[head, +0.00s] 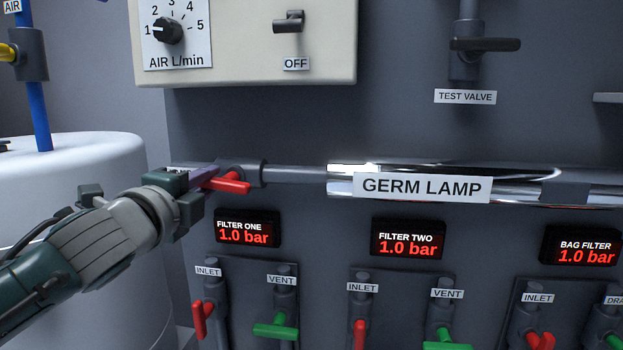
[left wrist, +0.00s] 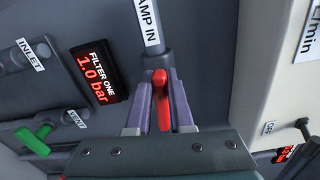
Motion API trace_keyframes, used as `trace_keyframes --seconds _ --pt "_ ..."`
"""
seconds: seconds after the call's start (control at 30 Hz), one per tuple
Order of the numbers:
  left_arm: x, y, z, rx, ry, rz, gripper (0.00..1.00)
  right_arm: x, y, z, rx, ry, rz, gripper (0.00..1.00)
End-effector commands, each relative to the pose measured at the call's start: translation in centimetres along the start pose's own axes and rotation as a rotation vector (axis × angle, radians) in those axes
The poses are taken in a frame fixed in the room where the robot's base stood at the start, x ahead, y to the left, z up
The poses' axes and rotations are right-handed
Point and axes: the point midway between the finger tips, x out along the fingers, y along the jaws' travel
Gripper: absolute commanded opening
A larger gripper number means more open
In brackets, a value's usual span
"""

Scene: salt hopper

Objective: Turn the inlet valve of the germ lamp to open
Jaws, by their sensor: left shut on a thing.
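The germ lamp (head: 540,174) is a shiny tube with a white GERM LAMP label, on the grey panel in the head view. A grey pipe (head: 297,174) runs from its left end to the inlet valve (head: 254,172), which has a red handle (head: 228,185). My left gripper (head: 207,177) is shut on this handle. In the left wrist view the red handle (left wrist: 161,102) stands between the two purple-grey fingers (left wrist: 160,108). Above it the pipe carries a partly cut-off label (left wrist: 147,22) reading "AMP IN". My right gripper is in neither view.
Below are the filter one display (head: 247,229), the filter two display (head: 408,238) and several red and green valve handles. A pale control box (head: 250,60) juts out above the inlet valve. A white tank (head: 70,180) stands at the left, behind my left arm.

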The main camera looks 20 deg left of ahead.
Motion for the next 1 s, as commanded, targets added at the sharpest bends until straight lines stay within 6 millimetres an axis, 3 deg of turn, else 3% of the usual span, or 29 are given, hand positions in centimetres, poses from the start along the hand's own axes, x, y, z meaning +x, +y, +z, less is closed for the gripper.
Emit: trace_keyframes --seconds 0.77,0.8,1.0 --pt "0.0 0.2 -0.04 -0.099 0.001 -0.001 0.0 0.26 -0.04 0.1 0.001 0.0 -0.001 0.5" --pt "0.0 0.2 -0.04 -0.099 0.001 -0.001 0.24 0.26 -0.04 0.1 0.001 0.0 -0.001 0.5" --pt "0.0 0.22 -0.03 -0.098 0.001 -0.001 0.47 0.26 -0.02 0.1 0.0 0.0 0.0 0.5"
